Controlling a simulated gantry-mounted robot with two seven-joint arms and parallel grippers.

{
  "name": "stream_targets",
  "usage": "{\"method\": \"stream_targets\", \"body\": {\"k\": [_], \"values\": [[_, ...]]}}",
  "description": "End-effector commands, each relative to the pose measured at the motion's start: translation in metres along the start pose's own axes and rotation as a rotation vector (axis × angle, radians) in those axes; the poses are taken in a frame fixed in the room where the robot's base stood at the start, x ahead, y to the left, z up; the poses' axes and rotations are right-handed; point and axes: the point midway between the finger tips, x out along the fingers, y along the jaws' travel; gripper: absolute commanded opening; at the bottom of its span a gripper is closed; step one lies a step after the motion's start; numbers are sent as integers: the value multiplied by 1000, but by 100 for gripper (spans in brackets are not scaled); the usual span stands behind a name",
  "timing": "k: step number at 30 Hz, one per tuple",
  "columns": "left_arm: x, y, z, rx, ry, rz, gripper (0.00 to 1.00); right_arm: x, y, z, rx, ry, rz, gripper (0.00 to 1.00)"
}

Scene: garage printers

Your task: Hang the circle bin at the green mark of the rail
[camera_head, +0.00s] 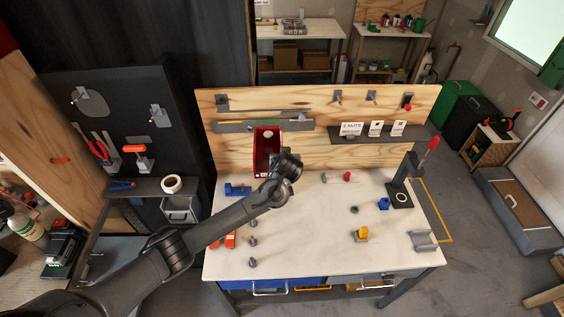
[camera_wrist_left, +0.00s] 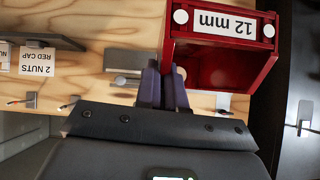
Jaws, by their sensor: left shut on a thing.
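The red bin (camera_head: 267,151) is in front of the wooden back panel, at the grey rail (camera_head: 228,127), and covers part of that rail. My left gripper (camera_head: 283,158) is shut on it at its right side. In the left wrist view the picture is upside down: the red bin (camera_wrist_left: 218,62) has a white "12 mm" label and white circles at the label's ends. The dark fingers (camera_wrist_left: 165,88) grip its side wall. The rail has a yellow stretch at left and a green stretch (camera_head: 286,113) at right. Whether the bin touches the rail I cannot tell.
A second grey shelf (camera_head: 374,134) with label cards is on the panel to the right. The white workbench (camera_head: 310,240) carries a blue part (camera_head: 237,190), a yellow part (camera_head: 361,235), small grey pieces and a red-handled press (camera_head: 407,175). Its middle is mostly clear.

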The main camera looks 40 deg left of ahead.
Motion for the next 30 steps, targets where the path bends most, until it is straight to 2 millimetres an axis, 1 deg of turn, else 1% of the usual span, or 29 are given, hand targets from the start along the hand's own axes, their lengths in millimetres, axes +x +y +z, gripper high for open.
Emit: {"method": "stream_targets", "body": {"k": [8,14,16,30], "values": [[-1,0,-1,0,1,-1,0,-2,1,0,-2,-2,2,78],[-2,0,-2,3,2,-5,0,-10,2,-2,-8,-4,6,78],[3,0,-1,1,3,-7,0,-5,3,0,-9,-2,8,78],[29,-1,-21,0,4,-6,0,18,1,8,-6,-5,6,78]]}}
